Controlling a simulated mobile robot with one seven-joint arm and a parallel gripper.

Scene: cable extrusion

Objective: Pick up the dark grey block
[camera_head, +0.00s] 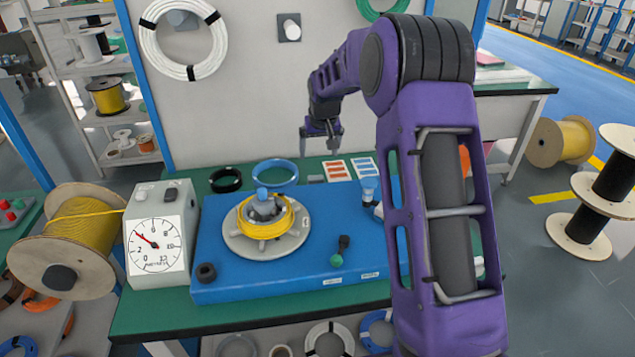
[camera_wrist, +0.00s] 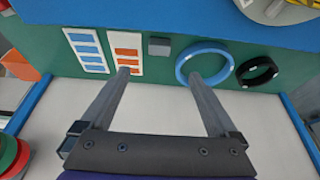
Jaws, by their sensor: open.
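The dark grey block (camera_wrist: 159,47) lies on the green tabletop in the wrist view, between an orange-marked card and a blue ring. It looks small and boxy, with nothing touching it. In the head view a small grey shape between the card and the ring may be the same block, but it is too small to be sure. My gripper (camera_wrist: 160,75) is open and empty, its two fingers apart. In the wrist view the block shows beyond the fingertips, roughly centred between them. In the head view my gripper (camera_head: 322,138) hangs above the table's back edge.
The orange-marked card (camera_wrist: 126,54) and blue-marked card (camera_wrist: 86,50) lie left of the block in the wrist view. The blue ring (camera_wrist: 179,70) and black ring (camera_wrist: 274,76) lie right. A blue machine base (camera_head: 235,282) borders this strip, with a pale panel (camera_head: 240,110) behind.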

